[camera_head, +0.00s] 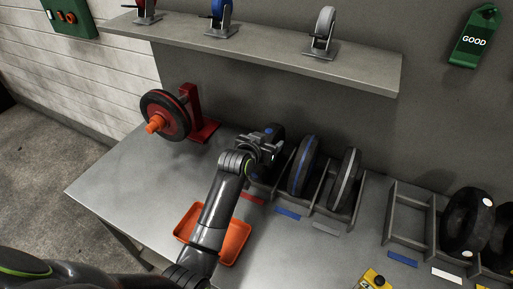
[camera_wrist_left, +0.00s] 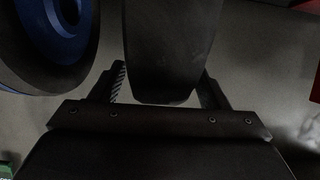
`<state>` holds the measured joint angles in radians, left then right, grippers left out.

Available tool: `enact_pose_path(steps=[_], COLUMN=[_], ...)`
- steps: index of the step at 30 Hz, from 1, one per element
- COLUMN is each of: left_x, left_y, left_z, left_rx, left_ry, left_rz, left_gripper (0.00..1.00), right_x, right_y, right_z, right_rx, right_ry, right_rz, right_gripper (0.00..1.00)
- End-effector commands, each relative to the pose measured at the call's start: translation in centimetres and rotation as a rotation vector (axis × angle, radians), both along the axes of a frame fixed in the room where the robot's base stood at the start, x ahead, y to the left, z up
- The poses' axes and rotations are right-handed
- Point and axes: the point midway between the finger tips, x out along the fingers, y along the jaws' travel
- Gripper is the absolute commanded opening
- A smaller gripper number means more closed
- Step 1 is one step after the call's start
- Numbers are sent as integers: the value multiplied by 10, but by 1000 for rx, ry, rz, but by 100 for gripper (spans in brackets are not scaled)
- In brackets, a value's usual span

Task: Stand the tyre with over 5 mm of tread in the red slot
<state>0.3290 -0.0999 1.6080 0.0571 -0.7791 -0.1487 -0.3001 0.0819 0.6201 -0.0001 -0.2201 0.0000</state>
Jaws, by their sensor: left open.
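My left gripper (camera_head: 268,138) is open over the red-labelled slot of the rack (camera_head: 333,208). A dark tyre (camera_head: 279,131) stands there, mostly hidden by the gripper. In the left wrist view this tyre (camera_wrist_left: 166,50) is between the two spread fingers (camera_wrist_left: 163,88), with a gap visible beside it. The red label (camera_head: 253,198) lies on the table in front of that slot. A blue-hubbed tyre (camera_head: 302,165) and a grey-hubbed tyre (camera_head: 344,178) stand in the neighbouring slots. Tread depth cannot be read. My right gripper is not in view.
A red-hubbed tyre (camera_head: 166,115) hangs on a red stand (camera_head: 200,118) at the left. An orange tray (camera_head: 237,243) lies under my left arm. A second rack (camera_head: 408,240) with white-dotted tyres (camera_head: 468,222) stands at right. A shelf (camera_head: 270,56) overhangs the back.

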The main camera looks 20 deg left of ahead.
Motion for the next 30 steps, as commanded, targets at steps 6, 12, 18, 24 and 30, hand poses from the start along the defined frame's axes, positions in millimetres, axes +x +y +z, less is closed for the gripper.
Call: enact_pose_path(steps=[6,12,18,24,30], left_x=[-27,-53,-79,-96,-101], left_y=[5,10,15,19,19], left_z=[10,23,35,43,46], left_rx=[-1,-1,-1,0,0], left_ry=[-1,-2,-1,0,0], left_rz=[0,0,0,0,-1], left_gripper=[69,69,69,69,69], right_x=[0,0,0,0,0], right_y=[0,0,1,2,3], right_z=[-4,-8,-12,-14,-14], right_rx=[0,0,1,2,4], right_ry=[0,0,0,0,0], right_rz=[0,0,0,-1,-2], right_gripper=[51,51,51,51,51])
